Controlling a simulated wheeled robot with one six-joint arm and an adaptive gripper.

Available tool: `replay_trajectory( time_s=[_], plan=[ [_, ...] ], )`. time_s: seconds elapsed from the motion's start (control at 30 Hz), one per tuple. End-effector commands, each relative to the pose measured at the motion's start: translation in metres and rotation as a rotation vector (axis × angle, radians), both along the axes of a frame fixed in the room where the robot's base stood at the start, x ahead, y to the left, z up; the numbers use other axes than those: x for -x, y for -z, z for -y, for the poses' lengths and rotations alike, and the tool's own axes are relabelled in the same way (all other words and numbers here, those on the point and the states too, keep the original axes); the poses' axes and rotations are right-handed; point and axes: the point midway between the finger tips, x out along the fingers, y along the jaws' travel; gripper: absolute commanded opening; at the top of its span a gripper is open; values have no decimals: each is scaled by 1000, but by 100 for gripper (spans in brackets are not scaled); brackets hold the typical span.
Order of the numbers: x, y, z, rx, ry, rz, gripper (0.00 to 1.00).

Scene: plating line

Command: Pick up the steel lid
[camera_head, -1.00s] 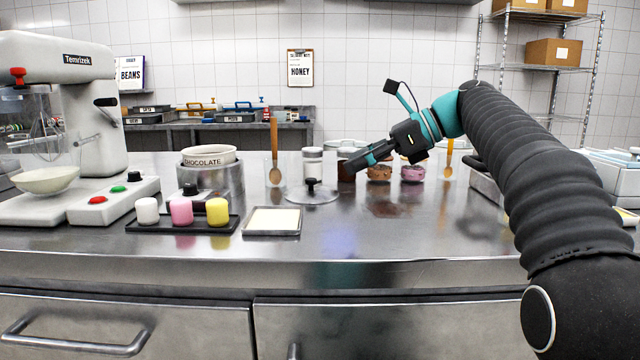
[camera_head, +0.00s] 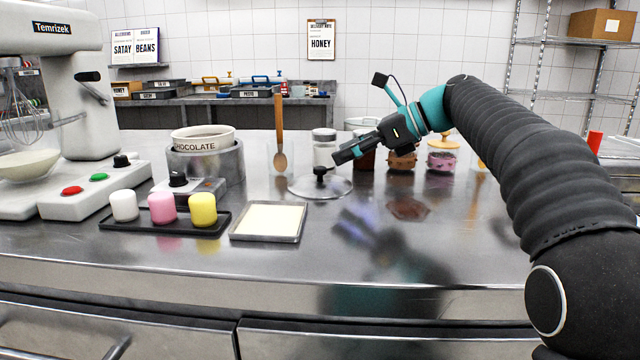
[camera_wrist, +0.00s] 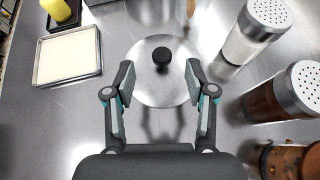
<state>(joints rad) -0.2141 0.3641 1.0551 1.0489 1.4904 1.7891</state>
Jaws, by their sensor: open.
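The steel lid (camera_head: 335,187) is a shiny round disc with a black knob, lying flat on the steel counter. In the wrist view the lid (camera_wrist: 148,88) lies ahead of my gripper (camera_wrist: 158,80), and its black knob shows between and slightly beyond the two fingertips. My gripper is open and holds nothing. In the head view my gripper (camera_head: 345,155) is tilted down, above and just right of the lid's knob. Whether the fingers touch the lid cannot be told.
Shakers (camera_head: 324,147) stand close behind and right of the lid. A wooden spoon (camera_head: 280,135) stands behind it. A cream-filled tray (camera_head: 268,221), a black tray with coloured marshmallow-like pieces (camera_head: 150,224) and a chocolate pot (camera_head: 205,158) are to the left. The front counter is clear.

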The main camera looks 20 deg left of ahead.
Motion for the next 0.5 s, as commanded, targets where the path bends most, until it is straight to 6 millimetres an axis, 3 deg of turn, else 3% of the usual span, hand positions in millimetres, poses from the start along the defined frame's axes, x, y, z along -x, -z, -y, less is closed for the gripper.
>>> replay_trajectory(
  time_s=[0.27,0.5],
  plan=[
    [0,10,-13,1,-3,-1,55],
    [-1,32,-38,1,-5,-1,55]
  ],
)
